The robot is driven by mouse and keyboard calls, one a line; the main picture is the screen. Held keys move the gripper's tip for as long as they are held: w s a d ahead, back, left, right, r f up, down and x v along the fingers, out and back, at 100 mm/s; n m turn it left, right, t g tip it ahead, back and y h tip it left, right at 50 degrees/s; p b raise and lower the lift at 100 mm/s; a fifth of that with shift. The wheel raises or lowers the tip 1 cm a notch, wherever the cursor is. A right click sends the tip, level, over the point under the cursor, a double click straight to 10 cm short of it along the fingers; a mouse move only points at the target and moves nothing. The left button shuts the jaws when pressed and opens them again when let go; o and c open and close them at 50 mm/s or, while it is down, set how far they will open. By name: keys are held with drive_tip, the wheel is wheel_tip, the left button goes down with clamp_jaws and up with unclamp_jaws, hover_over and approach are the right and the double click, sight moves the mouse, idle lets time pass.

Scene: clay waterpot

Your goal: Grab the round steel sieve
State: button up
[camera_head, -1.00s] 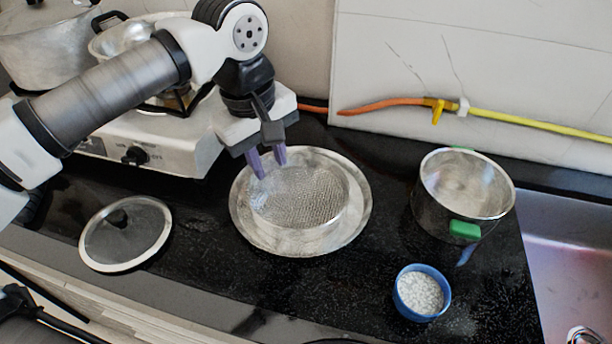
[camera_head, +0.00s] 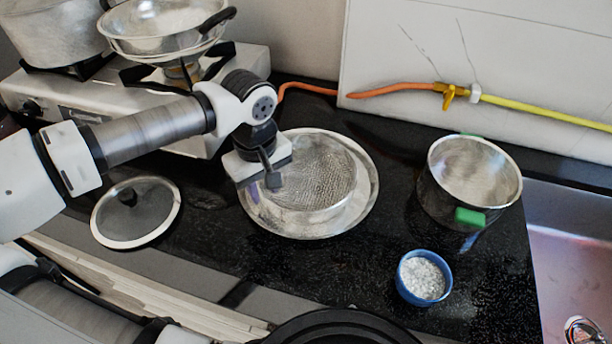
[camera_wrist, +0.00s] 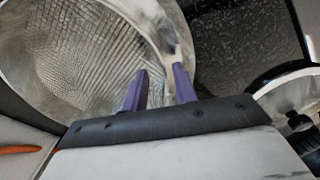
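The round steel sieve (camera_head: 325,175) sits mesh up on a wide steel plate (camera_head: 369,188) on the black counter. My gripper (camera_head: 268,183) is low over the sieve's left side and covers part of its rim; the fingertips are hidden in the head view. In the wrist view, the sieve's mesh (camera_wrist: 85,55) fills the upper left. The two purple fingers of my gripper (camera_wrist: 161,70) are apart, with the sieve's rim wall running down toward the gap between them. I cannot tell whether either finger touches the rim.
A glass lid (camera_head: 137,213) lies left on the counter. A stove (camera_head: 85,100) with a steel pan (camera_head: 160,30) stands behind my arm. A steel pot (camera_head: 472,180) and a blue cup (camera_head: 422,278) stand to the right, before the sink (camera_head: 570,240). Counter between sieve and cup is clear.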

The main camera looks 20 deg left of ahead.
drive_tip(key=shift+f, duration=0.95)
drive_tip(key=shift+c, duration=0.3)
clamp_jaws()
drive_tip(key=shift+r, duration=0.2)
